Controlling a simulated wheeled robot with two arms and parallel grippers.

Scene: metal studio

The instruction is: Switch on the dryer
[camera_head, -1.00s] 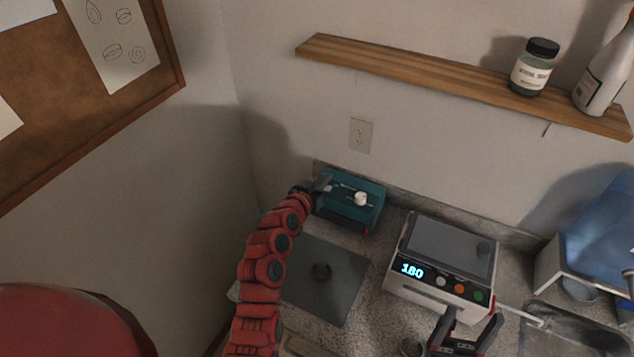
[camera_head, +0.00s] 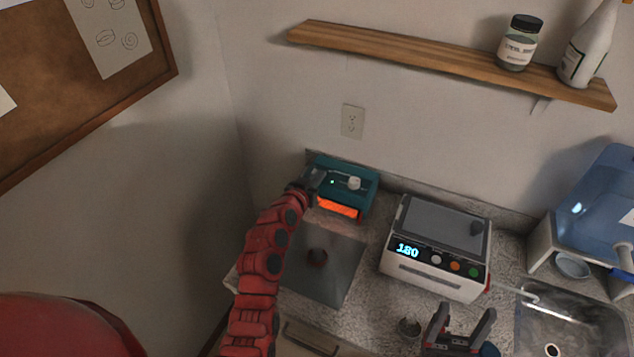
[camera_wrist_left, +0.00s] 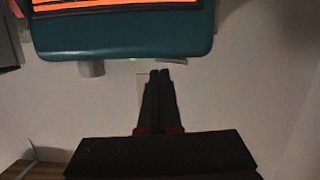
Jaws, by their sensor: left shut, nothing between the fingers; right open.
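The dryer, a teal box (camera_head: 362,200), stands against the back wall. A bright orange glow (camera_head: 338,208) shows in its front opening. On its top are a white knob (camera_head: 354,184) and a small light. In the left wrist view the dryer (camera_wrist_left: 120,36) fills the top, with the orange glow, a green light (camera_wrist_left: 133,60) and a pale knob (camera_wrist_left: 91,69) along its edge. My left gripper (camera_head: 318,176) is at the dryer's top left; its fingers (camera_wrist_left: 160,74) are shut and empty, close to that edge. My right gripper (camera_head: 466,314) is open and empty at the bottom.
A white machine (camera_head: 436,281) reading 180 stands right of the dryer. A wooden shelf (camera_head: 420,62) with bottles hangs above. A sink (camera_head: 575,325) is at right.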

